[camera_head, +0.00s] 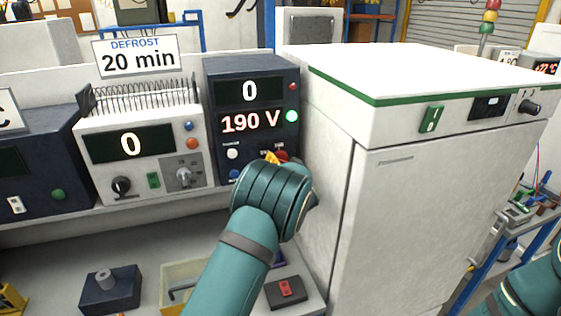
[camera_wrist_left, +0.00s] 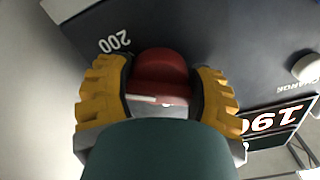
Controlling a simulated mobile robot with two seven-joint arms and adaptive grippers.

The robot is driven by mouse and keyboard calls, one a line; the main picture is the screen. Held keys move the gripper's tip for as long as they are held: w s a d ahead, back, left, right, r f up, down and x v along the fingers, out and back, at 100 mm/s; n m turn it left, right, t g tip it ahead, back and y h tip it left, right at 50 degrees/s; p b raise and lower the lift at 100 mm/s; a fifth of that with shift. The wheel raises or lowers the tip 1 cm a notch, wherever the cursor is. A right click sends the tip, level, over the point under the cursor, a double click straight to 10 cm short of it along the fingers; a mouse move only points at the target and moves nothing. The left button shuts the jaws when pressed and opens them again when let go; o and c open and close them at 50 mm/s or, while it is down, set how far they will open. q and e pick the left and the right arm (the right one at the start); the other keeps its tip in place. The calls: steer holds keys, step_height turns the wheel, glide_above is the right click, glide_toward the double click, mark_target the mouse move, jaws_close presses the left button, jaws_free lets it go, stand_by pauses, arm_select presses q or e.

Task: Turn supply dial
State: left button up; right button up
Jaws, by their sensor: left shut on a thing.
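The supply dial is a red knob (camera_wrist_left: 160,68) with a white pointer line, on the dark front of the supply unit (camera_head: 228,76). In the left wrist view my left gripper (camera_wrist_left: 160,92) has its yellow fingers on both sides of the knob, shut on it. A "200" mark is printed beside the knob. In the head view my left gripper (camera_head: 274,158) hides most of the red dial (camera_head: 283,155). The unit's lower display (camera_head: 250,122) reads 190 V and its upper display (camera_head: 249,91) reads 0. My right gripper is outside both views; only part of that arm shows.
A white cabinet (camera_head: 400,240) stands close on the right of the supply unit. A white unit with a coil (camera_head: 128,145) stands on the left, reading 0, under a "DEFROST 20 min" sign (camera_head: 135,56). A red switch box (camera_head: 287,292) lies below, near my left arm.

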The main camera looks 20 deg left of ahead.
arm_select(q)
steer(key=o, duration=1.2)
steer(key=shift+s+d, duration=0.1)
steer(key=v, duration=1.2)
